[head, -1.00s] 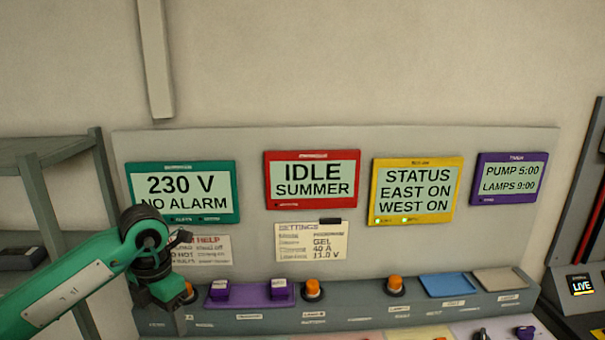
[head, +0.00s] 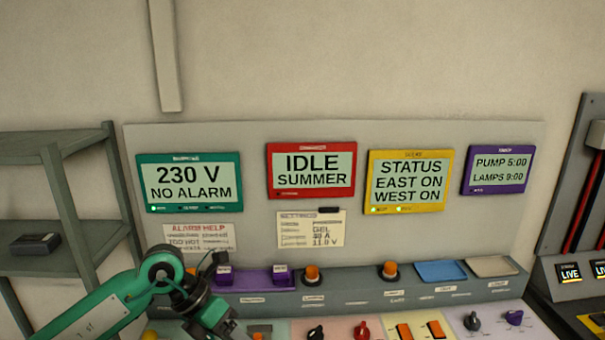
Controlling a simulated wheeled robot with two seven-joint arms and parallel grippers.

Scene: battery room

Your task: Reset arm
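My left arm (head: 110,305) comes in from the lower left, green with black wrist joints. The body of my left gripper (head: 215,318) is at the bottom edge, over the left part of the console; its fingertips are not visible, so I cannot tell if it is open or shut. My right gripper is not in view. The panel carries a green display (head: 190,205) reading 230 V NO ALARM, a red display (head: 311,193) reading IDLE SUMMER, a yellow display (head: 410,208) reading STATUS EAST ON WEST ON, and a purple display (head: 497,187) reading PUMP 5:00, LAMPS 9:00.
The console ledge (head: 340,283) holds purple switches (head: 280,275), orange lamps (head: 312,273), a blue tray (head: 441,271) and a grey tray (head: 492,266). Knobs and orange switches (head: 405,331) lie along the lower edge. A shelf (head: 50,160) stands left; LIVE labels (head: 569,274) mark equipment right.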

